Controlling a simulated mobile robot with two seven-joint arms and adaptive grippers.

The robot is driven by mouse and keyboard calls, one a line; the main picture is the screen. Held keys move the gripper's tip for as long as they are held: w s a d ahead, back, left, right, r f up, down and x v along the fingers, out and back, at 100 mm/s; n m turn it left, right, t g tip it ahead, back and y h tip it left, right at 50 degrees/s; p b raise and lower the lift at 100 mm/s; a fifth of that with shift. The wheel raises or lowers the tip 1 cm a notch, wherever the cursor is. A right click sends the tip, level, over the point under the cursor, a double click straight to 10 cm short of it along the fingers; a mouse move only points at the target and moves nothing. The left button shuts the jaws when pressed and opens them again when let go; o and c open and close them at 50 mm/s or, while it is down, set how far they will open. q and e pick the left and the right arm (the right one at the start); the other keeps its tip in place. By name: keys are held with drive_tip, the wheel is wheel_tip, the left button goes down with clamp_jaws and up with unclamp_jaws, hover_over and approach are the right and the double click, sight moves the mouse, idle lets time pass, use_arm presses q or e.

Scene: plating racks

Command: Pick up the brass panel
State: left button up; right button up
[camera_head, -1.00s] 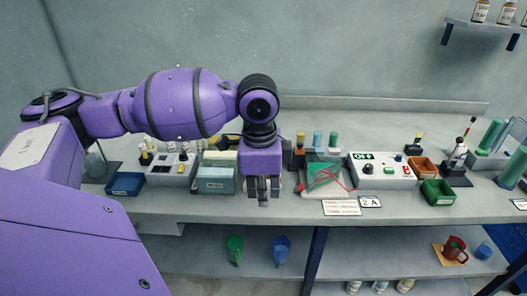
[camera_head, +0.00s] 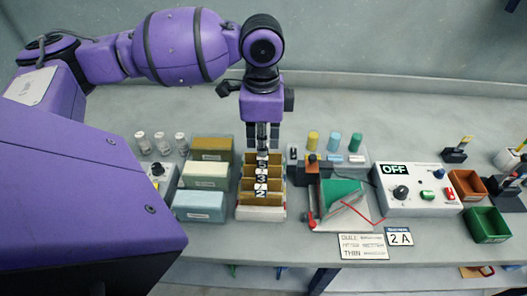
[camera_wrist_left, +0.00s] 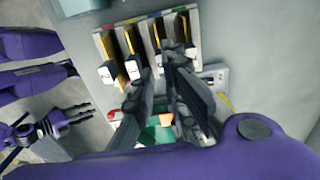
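A numbered rack (camera_head: 262,212) stands on the bench with several brass-coloured upright plates in its slots. I cannot tell which of these plates is the brass panel.
A stand with a green sloped plate (camera_head: 340,190) and red rods is close right. Further right are a control box reading OFF (camera_head: 420,195) and a green bin (camera_head: 487,224).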

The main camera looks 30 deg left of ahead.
sight(262, 159)
use_arm(q)
drive_tip(key=shift+w+f, duration=0.1)
drive_tip(key=shift+f, duration=0.55)
drive_tip(key=shift+s+d+f, duration=0.1)
drive_tip(key=shift+s+f, duration=0.15)
drive_tip(key=shift+f, duration=0.8)
wheel_tip(262, 159, down, 4)
drive_tip(key=shift+r, duration=0.1)
drive_tip(key=shift+w+f, duration=0.1)
drive_tip(key=shift+f, duration=0.15)
clamp_jaws()
use_arm(e)
drive_tip(key=shift+f, duration=0.2)
use_arm(q)
drive_tip(key=shift+r, duration=0.1)
use_arm(e)
drive_tip(key=shift+s+d, duration=0.15)
drive_tip(key=shift+s, duration=0.05)
